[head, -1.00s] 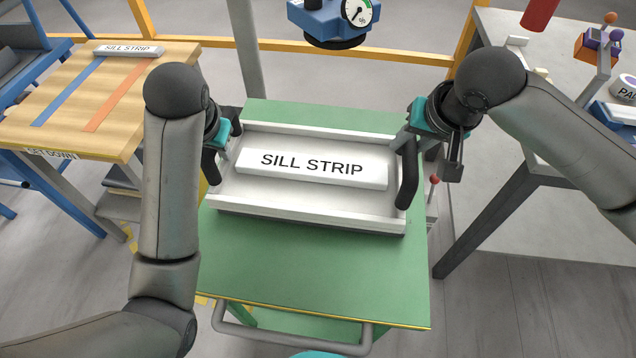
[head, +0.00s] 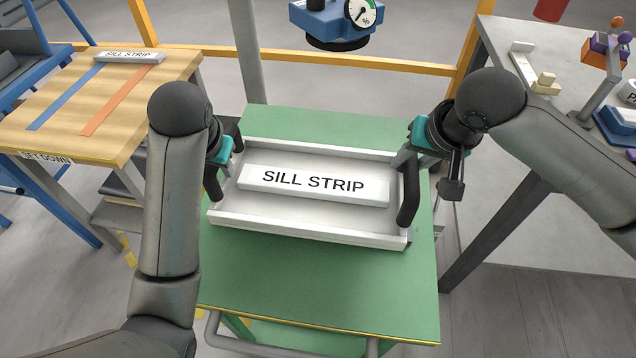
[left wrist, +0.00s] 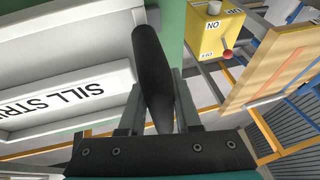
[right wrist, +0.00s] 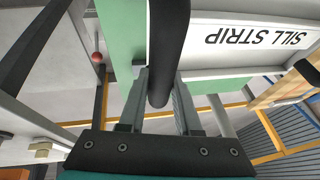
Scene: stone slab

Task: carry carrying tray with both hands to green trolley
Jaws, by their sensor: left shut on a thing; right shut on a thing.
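The white carrying tray (head: 300,231) is over the green top of the trolley (head: 320,285). I cannot tell whether it rests on the top or hangs just above it. A white block marked SILL STRIP (head: 313,186) lies in the tray. My left gripper (head: 215,165) is shut on the tray's black left handle, which also shows between its fingers in the left wrist view (left wrist: 153,80). My right gripper (head: 403,160) is shut on the black right handle, seen between its fingers in the right wrist view (right wrist: 165,60).
A wooden table (head: 95,105) with blue and orange stripes and another sill strip (head: 129,57) stands at the left. A grey table (head: 545,150) with small items stands at the right. A yellow rail (head: 290,57) and a blue device with a gauge (head: 325,22) are behind.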

